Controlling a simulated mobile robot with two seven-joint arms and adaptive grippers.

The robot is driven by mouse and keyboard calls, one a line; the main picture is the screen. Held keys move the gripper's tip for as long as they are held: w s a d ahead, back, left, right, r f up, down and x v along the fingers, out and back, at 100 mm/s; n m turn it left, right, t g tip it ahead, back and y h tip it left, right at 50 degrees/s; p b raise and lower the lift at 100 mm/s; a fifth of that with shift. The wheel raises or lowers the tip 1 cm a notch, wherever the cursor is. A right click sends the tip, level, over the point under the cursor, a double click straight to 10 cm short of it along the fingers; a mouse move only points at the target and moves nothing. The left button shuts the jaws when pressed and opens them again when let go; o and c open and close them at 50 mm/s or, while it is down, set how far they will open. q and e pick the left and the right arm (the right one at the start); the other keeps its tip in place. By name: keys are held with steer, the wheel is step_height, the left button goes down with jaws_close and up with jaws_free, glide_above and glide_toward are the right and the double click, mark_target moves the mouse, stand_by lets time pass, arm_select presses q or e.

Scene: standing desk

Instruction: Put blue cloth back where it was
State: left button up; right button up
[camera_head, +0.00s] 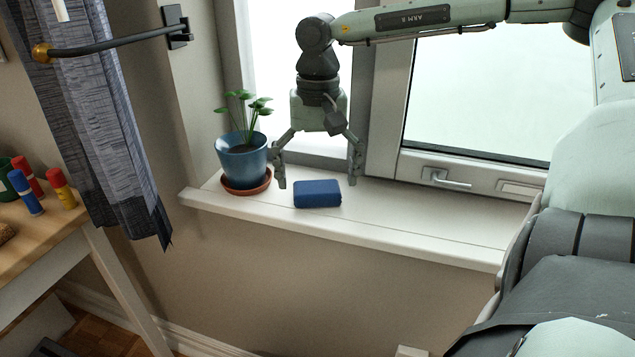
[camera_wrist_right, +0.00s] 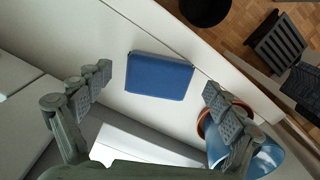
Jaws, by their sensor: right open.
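The blue cloth (camera_head: 317,194) is a folded, flat block lying on the white windowsill (camera_head: 420,228), to the right of the potted plant. It also shows in the right wrist view (camera_wrist_right: 159,77), between and beyond my fingers. My right gripper (camera_head: 318,182) is open and points down above the sill, with one finger on each side of the cloth. In the right wrist view, my right gripper (camera_wrist_right: 155,95) has its fingers wide apart and nothing between the pads. My left gripper is not in view.
A plant in a blue pot (camera_head: 243,163) on a terracotta saucer stands close to my right gripper's left finger. A window handle (camera_head: 446,179) sits at the right. A grey curtain (camera_head: 95,110) hangs at left, near a table (camera_head: 40,240) with several markers. The sill's right part is clear.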

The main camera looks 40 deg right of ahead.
mark_target(318, 190)
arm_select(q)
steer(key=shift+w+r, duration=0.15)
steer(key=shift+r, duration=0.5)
arm_select(e)
step_height(318, 190, up, 11)
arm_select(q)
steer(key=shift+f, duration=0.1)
arm_select(e)
steer(key=shift+f, duration=0.1)
